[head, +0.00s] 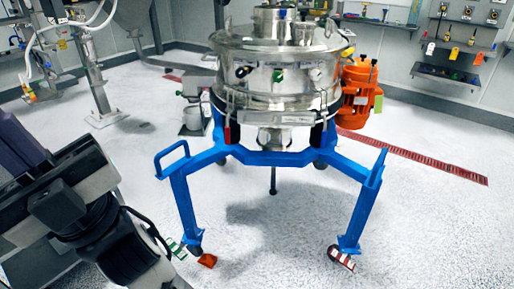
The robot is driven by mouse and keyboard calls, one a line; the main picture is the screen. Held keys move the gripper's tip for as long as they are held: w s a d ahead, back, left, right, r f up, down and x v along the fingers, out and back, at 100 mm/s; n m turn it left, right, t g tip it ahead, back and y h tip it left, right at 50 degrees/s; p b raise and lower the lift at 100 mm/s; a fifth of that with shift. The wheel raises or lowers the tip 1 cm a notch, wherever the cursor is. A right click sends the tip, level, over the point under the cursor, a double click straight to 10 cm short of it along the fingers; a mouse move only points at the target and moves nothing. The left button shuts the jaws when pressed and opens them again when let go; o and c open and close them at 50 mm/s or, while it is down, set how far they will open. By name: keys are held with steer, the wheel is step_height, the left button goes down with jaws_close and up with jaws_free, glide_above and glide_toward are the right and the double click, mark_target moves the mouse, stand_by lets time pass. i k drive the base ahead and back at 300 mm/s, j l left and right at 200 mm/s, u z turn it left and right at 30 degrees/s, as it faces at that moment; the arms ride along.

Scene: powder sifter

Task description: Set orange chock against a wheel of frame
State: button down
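The blue frame (188,205) stands on the floor and carries a shiny steel sifter (278,75). Small dark wheels show under its legs, one at the front left (195,249) and one at the front right (333,251). The orange chock (207,260) lies on the floor just in front and to the right of the front left wheel. I cannot tell whether it touches that wheel. My arm fills the lower left of the head view. My gripper is not visible, so its state and any hold are hidden.
A green-and-white striped piece (176,249) lies left of the front left wheel. A red-and-white striped piece (341,258) lies at the front right wheel. An orange motor (360,88) hangs at the sifter's right. A red floor grate (425,160) runs behind. The floor between the front legs is clear.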

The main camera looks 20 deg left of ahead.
mark_target(209, 261)
steer(key=k+l+u, duration=0.1)
steer(key=k+u, duration=0.8)
steer(key=i+z, duration=0.2)
steer(key=i, duration=0.3)
steer(key=i+z, duration=0.2)
steer(key=i, duration=0.25)
steer(key=i+j+z, duration=0.2)
steer(key=i, duration=0.25)
steer(key=i+j+z, duration=0.15)
steer(key=i, duration=0.35)
